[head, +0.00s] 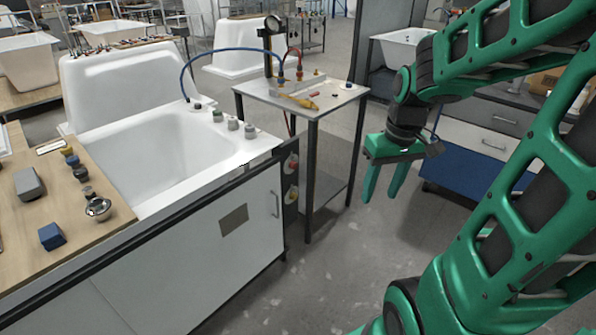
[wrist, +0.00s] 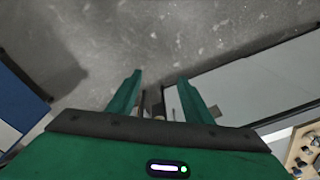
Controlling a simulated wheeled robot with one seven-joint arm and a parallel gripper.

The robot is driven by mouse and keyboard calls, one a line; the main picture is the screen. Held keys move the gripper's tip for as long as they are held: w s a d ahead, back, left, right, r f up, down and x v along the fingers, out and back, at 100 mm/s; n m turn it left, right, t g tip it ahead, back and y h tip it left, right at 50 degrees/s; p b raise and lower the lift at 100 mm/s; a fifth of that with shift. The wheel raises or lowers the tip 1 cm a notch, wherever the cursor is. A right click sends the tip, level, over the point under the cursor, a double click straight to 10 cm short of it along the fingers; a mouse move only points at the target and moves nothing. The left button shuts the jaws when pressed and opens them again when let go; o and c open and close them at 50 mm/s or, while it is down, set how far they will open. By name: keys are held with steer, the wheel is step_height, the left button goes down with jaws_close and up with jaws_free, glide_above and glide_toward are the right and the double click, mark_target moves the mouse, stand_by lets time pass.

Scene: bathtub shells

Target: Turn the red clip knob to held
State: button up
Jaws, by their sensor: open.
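My gripper (head: 382,192) is open and empty, its green fingers pointing down over bare floor right of the small side table. It also shows in the wrist view (wrist: 159,78) with a gap between the fingers. Two small round red-and-pale parts sit one above the other on the end of the white cabinet, the upper red part (head: 292,163) and the lower red part (head: 291,194). A red fitting (head: 299,75) stands on the side table. I cannot tell which of these is the red clip knob, nor its setting. My gripper is apart from all of them.
The side table (head: 345,94) carries a gauge, hoses and a yellow tool (head: 304,101). The white tub (head: 165,150) sits in the cabinet (head: 190,260), with a wooden top (head: 105,235) holding small parts. Floor between is clear.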

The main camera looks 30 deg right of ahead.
steer(key=w+f+n+t+y, duration=0.1)
steer(key=w+f+n, duration=0.25)
steer(key=w, duration=0.55)
steer(key=w+f+n+t+y, duration=0.1)
steer(key=w+f+n, duration=0.25)
steer(key=w, duration=0.55)
steer(key=n+t+y, duration=0.2)
steer(key=t+y, duration=0.3)
steer(key=t, duration=0.9)
glide_toward(296, 167)
steer(key=x, duration=0.8)
steer(key=shift+a+r, duration=0.1)
steer(key=shift+r, duration=0.1)
steer(key=c, duration=1.1)
